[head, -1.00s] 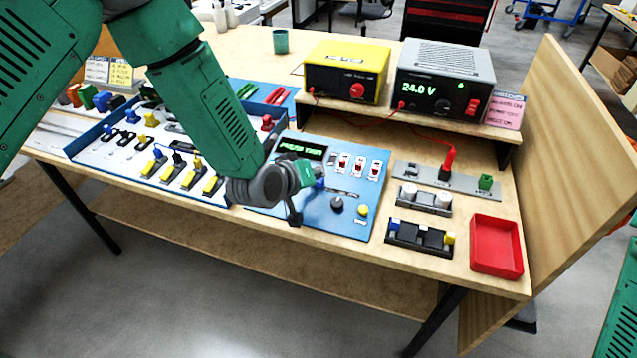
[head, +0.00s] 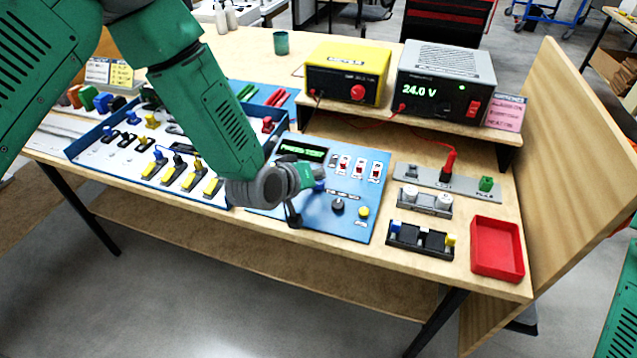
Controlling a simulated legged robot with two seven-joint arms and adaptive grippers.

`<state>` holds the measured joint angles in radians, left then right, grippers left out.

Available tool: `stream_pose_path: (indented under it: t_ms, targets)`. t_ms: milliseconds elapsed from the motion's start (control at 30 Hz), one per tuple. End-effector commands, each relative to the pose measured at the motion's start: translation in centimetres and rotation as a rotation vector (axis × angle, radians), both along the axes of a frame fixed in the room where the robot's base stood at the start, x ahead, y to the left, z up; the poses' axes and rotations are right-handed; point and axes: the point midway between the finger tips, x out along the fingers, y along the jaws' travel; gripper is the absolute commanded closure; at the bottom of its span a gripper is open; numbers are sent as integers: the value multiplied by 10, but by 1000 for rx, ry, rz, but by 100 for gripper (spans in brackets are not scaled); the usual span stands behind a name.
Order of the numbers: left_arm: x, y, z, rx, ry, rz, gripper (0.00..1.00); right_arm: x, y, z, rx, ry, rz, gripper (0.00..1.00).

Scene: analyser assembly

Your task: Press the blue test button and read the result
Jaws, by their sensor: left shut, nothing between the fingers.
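The blue test panel (head: 353,223) lies on the bench with a lit green-text display (head: 302,150) at its upper left, which seems to read "PRESS TEST". A blue button (head: 319,186) shows only partly, just right of my left gripper (head: 296,199). My left gripper is shut and empty, low over the left part of the panel. My wrist hides that part, and I cannot tell whether a fingertip touches the button. My right gripper is out of view; only a green part of my right arm shows at the right edge.
Red-and-white switches (head: 360,168), a black knob (head: 337,206) and a yellow button (head: 363,212) sit on the panel. Behind stand a yellow unit (head: 347,72) and a grey supply (head: 446,80) reading 24.0 V. A red tray (head: 497,248) lies right; a blue-rimmed parts tray (head: 100,165) lies left.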

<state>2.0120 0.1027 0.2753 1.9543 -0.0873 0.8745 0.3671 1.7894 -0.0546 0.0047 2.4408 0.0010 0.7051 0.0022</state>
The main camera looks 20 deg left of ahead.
Motion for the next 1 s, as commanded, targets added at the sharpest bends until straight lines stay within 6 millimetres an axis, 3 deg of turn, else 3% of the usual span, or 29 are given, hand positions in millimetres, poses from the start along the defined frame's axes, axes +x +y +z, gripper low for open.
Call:
stream_pose_path:
  t_ms: [1000]
  targets:
    - [1, 0, -10, 0, 0, 0, 100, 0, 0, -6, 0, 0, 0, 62]
